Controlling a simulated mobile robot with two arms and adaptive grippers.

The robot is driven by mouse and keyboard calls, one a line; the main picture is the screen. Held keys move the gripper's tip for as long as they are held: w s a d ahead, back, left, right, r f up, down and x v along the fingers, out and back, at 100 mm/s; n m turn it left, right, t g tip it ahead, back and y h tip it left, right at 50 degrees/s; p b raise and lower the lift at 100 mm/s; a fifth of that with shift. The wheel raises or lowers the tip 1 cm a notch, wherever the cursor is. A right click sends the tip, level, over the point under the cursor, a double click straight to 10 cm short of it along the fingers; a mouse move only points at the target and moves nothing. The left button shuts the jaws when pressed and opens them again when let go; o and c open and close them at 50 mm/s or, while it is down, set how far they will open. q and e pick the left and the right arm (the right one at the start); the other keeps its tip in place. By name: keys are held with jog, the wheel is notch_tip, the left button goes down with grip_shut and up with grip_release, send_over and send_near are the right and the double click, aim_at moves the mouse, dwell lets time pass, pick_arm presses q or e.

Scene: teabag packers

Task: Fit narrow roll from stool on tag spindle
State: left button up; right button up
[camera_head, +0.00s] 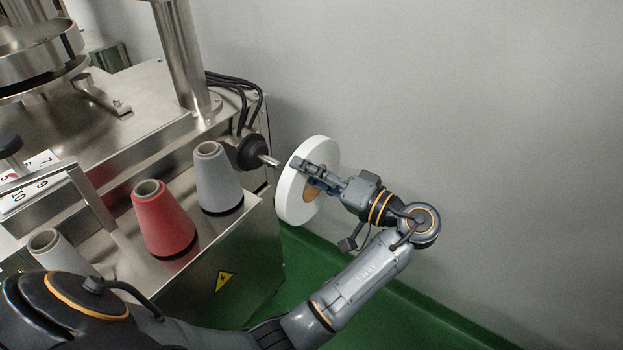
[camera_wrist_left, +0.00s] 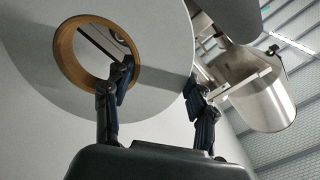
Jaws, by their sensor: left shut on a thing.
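The narrow white roll (camera_head: 291,196) with a brown core is upright on edge in the air, beside the machine. My left gripper (camera_head: 309,172) is shut on the roll from its right side. In the left wrist view the roll (camera_wrist_left: 150,45) fills the upper left; one finger is at its core hole and the other at its outer edge. The tag spindle (camera_head: 268,159), a metal rod on a black hub, sticks out of the machine's side. Its tip is just left of the roll; I cannot tell whether they touch. My right gripper and the stool are not in view.
The steel machine (camera_head: 235,255) fills the left. On its top stand a red cone (camera_head: 163,220), a grey cone (camera_head: 217,178) and another grey cone (camera_head: 58,250). Black cables (camera_head: 240,85) hang above the spindle. A plain grey wall (camera_head: 450,110) is behind, with green floor below.

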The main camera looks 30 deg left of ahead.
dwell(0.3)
pick_arm(q)
jog(key=shift+w+a, duration=0.2)
jog(key=shift+a, duration=2.7)
jog(key=shift+w+a+r, duration=0.1)
jog(key=shift+w+a, duration=0.1)
jog(key=shift+a, duration=1.9)
jog(key=shift+w+a, duration=0.15)
jog(key=shift+a, duration=1.95)
jog(key=o, duration=1.2)
jog(key=shift+c, duration=0.2)
jog(key=o, duration=0.3)
jog(key=shift+s, duration=0.1)
jog(key=shift+d+f, duration=0.2)
jog(key=shift+d, duration=0.35)
jog(key=d, duration=0.6)
jog(key=shift+s+d+r, duration=0.15)
jog(key=shift+s+r, duration=0.1)
jog(key=shift+s, duration=0.05)
